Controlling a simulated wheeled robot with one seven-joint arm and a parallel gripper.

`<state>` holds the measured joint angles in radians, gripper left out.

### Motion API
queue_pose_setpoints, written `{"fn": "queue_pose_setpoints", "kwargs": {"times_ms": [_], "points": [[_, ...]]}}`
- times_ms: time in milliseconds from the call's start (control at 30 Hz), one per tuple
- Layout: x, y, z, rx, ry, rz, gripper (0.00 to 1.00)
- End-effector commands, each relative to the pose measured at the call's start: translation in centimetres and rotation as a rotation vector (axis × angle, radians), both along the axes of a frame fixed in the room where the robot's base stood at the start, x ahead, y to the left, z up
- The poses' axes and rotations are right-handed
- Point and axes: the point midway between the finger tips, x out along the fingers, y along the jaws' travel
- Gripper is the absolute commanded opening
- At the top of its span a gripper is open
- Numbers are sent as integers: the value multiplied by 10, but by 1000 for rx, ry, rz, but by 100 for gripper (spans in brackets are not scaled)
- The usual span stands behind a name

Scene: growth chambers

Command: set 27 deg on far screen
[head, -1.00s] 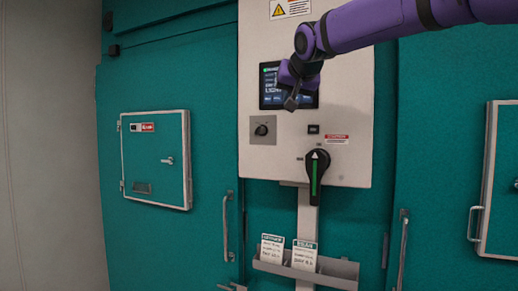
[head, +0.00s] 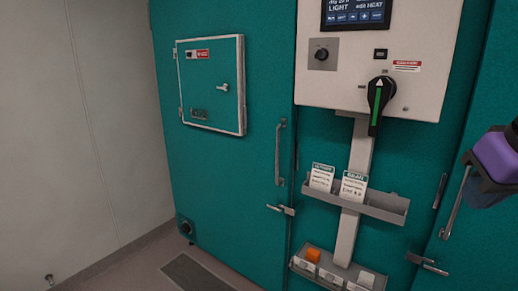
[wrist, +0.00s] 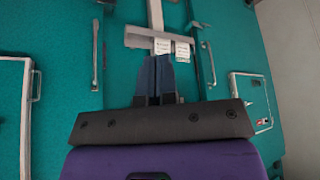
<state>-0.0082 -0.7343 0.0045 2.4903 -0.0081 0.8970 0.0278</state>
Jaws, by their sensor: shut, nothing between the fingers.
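The screen (head: 352,12) is on the white control panel (head: 345,88) in the head view, cut off by the top edge. It is lit, with "LIGHT", "edit HEAT" and a row of small blue buttons readable; no temperature figure can be made out. My gripper (wrist: 153,70) shows in the wrist view, with its dark fingers together and empty. It is away from the screen, which is not visible in the wrist view.
Below the screen are a small knob (head: 321,54) and a black rotary handle with a green stripe (head: 378,103). A rack with two cards (head: 385,208) and a lower tray (head: 312,274) jut out beneath. Teal doors with bar handles (head: 279,152) flank the panel. Floor shows at lower left.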

Motion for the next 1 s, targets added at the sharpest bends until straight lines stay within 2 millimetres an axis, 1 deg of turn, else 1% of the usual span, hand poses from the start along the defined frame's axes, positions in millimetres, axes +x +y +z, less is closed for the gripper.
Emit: {"fn": "queue_pose_setpoints", "kwargs": {"times_ms": [33, 167, 1000], "points": [[-8, 0, -8, 0, 11, 4, 0], [-17, -1, -17, 1, 28, 11, 0], [-16, -1, -16, 1, 28, 11, 0]]}}
